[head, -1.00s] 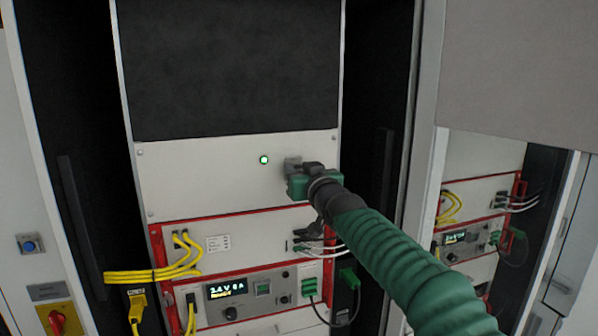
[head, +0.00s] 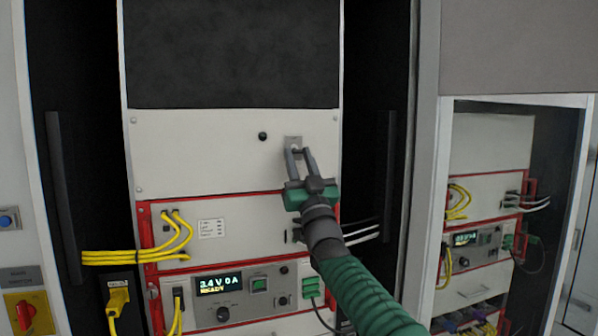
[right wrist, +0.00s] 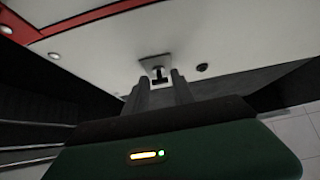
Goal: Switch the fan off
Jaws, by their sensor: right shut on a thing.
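The fan switch is a small dark toggle on a grey plate (head: 293,140), on the white upper panel (head: 200,155) of the rack. My right gripper (head: 299,152) reaches up to it, with its two fingertips at the toggle just below the plate. In the right wrist view the toggle (right wrist: 159,73) stands between the fingertips, and the gripper (right wrist: 160,88) is shut on it. The round indicator lamp (head: 262,136) left of the switch is dark. It also looks dark in the right wrist view (right wrist: 202,67). My left gripper is not in view.
Below are red-framed modules with yellow cables (head: 135,256) at the left and white cables (head: 362,236) at the right. A lit display (head: 218,284) reads 3.4 V 0 A. A dark handle (head: 389,177) stands right of the rack.

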